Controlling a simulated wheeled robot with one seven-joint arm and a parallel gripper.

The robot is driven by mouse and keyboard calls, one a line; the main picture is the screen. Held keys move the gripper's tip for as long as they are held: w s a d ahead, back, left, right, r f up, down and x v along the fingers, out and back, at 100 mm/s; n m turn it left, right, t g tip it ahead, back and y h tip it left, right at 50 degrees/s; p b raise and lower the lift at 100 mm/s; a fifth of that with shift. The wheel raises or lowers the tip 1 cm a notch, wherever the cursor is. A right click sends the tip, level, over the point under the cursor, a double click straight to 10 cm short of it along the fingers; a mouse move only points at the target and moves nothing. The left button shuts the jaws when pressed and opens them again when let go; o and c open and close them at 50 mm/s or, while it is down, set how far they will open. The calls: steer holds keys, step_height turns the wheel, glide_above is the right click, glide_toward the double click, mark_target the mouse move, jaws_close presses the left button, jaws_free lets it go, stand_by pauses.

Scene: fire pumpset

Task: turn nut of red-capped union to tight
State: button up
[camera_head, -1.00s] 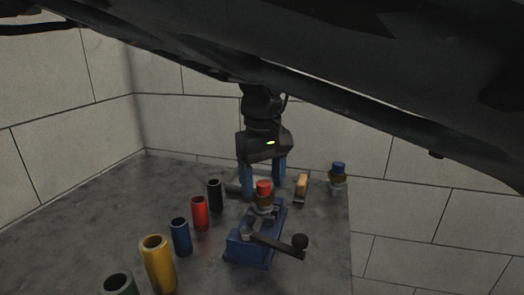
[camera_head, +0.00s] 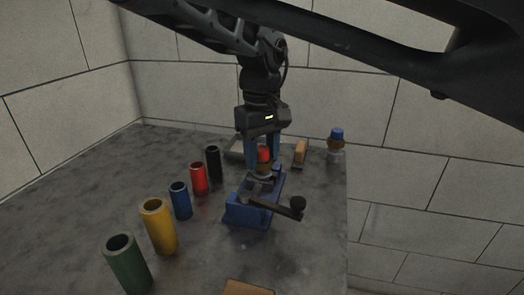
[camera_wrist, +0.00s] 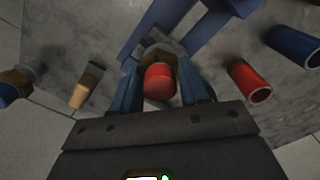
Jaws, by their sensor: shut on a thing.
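The red-capped union (camera_head: 264,155) stands upright in the blue vise (camera_head: 243,209). In the wrist view its red cap (camera_wrist: 159,82) is between my fingers, with a brassy nut partly visible behind it. My gripper (camera_head: 263,160) points down over the union, with one blue finger on each side. It is shut on the union's nut, though the exact contact is mostly hidden by the cap and fingers. A blue-capped union (camera_head: 336,145) stands apart at the back right of the table.
Green (camera_head: 127,262), yellow (camera_head: 158,226), blue (camera_head: 180,200), red (camera_head: 198,179) and black (camera_head: 214,165) tubes stand in a row to the left. The vise handle (camera_head: 285,208) sticks out to the right. A tan-handled object (camera_head: 300,152) lies behind. A wall closes the back.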

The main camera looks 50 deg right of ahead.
steer(key=shift+c, duration=0.8)
